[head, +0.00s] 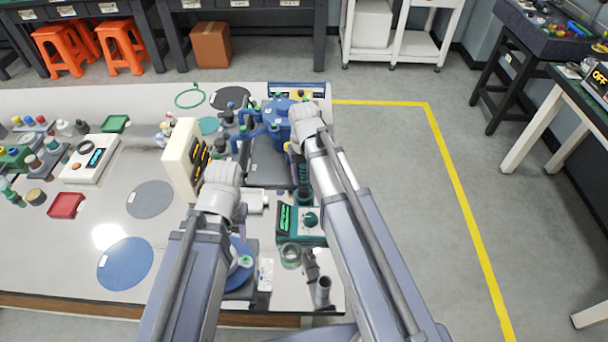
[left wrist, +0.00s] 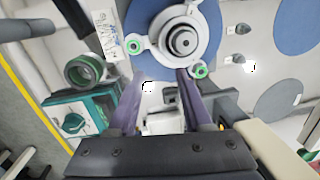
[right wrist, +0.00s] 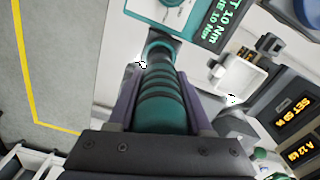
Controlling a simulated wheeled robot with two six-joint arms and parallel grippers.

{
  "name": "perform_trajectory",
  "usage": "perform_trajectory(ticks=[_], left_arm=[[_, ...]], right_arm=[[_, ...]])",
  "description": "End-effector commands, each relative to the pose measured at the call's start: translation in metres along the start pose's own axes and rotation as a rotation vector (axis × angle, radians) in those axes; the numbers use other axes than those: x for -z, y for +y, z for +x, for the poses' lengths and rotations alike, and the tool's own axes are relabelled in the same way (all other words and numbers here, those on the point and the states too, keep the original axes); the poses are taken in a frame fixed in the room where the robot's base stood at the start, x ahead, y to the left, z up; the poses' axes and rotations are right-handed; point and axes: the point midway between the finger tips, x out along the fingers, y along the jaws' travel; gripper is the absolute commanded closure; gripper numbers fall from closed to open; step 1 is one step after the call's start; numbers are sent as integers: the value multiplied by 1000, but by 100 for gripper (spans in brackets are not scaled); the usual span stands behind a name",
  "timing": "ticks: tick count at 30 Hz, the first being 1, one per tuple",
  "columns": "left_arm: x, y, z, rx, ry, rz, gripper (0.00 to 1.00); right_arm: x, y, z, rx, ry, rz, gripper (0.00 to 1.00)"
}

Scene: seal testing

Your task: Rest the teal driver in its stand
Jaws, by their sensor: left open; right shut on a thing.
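The teal driver (right wrist: 160,105), a ribbed teal and dark cylinder, is between the fingers of my right gripper (right wrist: 152,85), which is shut on it. In the head view the driver (head: 304,188) shows partly beside my right arm, just behind the teal controller (head: 300,222). A grey stand with an upright tube (head: 322,290) is at the table's front right corner; I cannot tell for sure that it is the driver's stand. My left gripper (left wrist: 160,88) is open and empty, near the round blue fixture (left wrist: 178,40). The left arm hides part of that fixture in the head view.
A teal ring (head: 291,255) lies between the controller and the grey stand. A cream display unit (head: 183,160) stands behind my left wrist. A blue valve body (head: 278,122) is behind the right wrist. Blue and grey mats (head: 125,263) lie on clear table at left.

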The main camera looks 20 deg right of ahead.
Motion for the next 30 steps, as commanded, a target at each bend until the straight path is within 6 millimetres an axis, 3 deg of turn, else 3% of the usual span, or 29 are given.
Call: perform_trajectory(ticks=[13, 14, 22, 30], left_arm=[[1, 1, 10, 0, 0, 0, 50], [0, 1, 8, 0, 0, 0, 50], [0, 1, 8, 0, 0, 0, 50], [0, 1, 7, 0, 0, 0, 50]], right_arm=[[0, 0, 10, 0, 0, 0, 100], [0, 0, 8, 0, 0, 0, 47], [0, 0, 8, 0, 0, 0, 16], [0, 0, 7, 0, 0, 0, 15]])
